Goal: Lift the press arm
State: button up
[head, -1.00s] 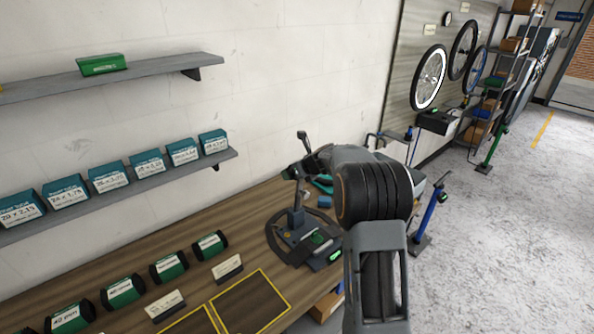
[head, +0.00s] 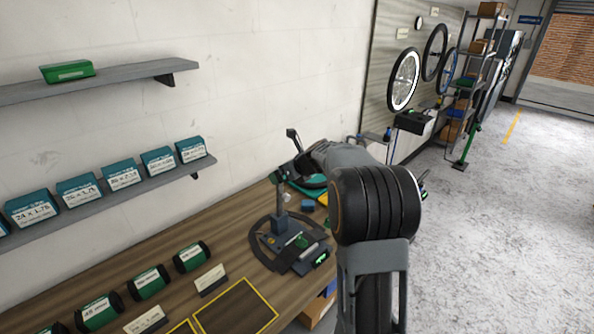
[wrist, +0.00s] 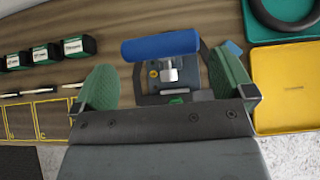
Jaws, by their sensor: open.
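The press (head: 290,243) stands on the wooden bench, with a dark base and an upright post. In the wrist view, a blue cylindrical handle (wrist: 160,46) lies crosswise on a silver stem above the dark press base (wrist: 205,95). I take it as the press arm's grip. My gripper (wrist: 164,80) is open, its green fingers apart on either side of the press. The handle is near the fingertips and spans much of the gap; I cannot tell whether it touches a finger. In the head view my arm hides part of the area beside the press.
Green-and-black rolls (head: 150,282) and small label cards (head: 210,279) lie on the bench left of the press. A yellow tray (wrist: 286,85) and a green tray (wrist: 262,28) are to the right in the wrist view. Shelves with teal boxes (head: 122,174) hang on the wall.

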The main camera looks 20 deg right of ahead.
jog(key=v, duration=0.7)
jog(key=shift+s+b, duration=0.25)
jog(key=shift+b, duration=0.2)
jog(key=s+a+f+n+g+h, duration=0.1)
jog(key=s+a+n, duration=0.3)
jog(key=s+n, duration=0.5)
jog(key=s+a+f+n+g+h+b, duration=0.1)
jog(key=s+a+f+n, duration=0.3)
jog(key=s+n, duration=0.4)
jog(key=s+a+f+n+g+h+b, duration=0.1)
jog(key=s+a+n, duration=0.3)
jog(key=s+n, duration=0.5)
jog(key=shift+s+a+f+n+g, duration=0.15)
jog(key=shift+s+f+n+g, duration=0.45)
jog(key=shift+n, duration=2.3)
